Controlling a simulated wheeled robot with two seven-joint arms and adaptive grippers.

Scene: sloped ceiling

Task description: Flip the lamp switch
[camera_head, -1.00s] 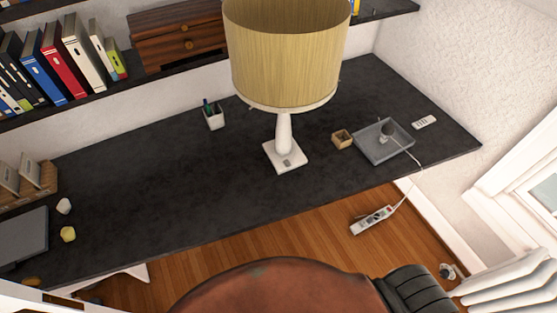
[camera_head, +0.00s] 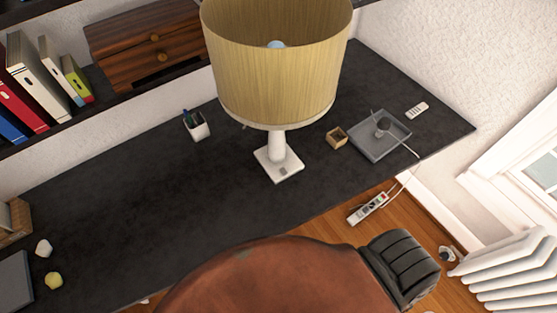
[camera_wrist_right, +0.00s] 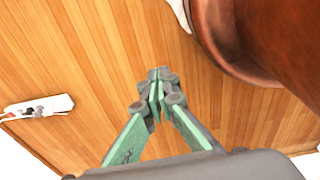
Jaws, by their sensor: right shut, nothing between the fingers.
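A table lamp (camera_head: 272,75) with a yellow-tan shade stands upright on the dark desk in the head view. Its white square base (camera_head: 270,172) carries a small grey switch (camera_head: 283,171) near the front edge. Whether the switch is on or off I cannot tell. My right gripper (camera_wrist_right: 157,88) shows only in the right wrist view. It is shut and empty, above the wooden floor and apart from the lamp. My left gripper is in neither view.
A brown leather chair (camera_head: 275,275) stands at the desk's front edge. A pen cup (camera_head: 197,127), wooden box (camera_head: 336,138) and grey tray (camera_head: 365,146) flank the lamp on the desk (camera_head: 130,200). A white power strip (camera_wrist_right: 38,107) is below. The desk in front of the lamp is clear.

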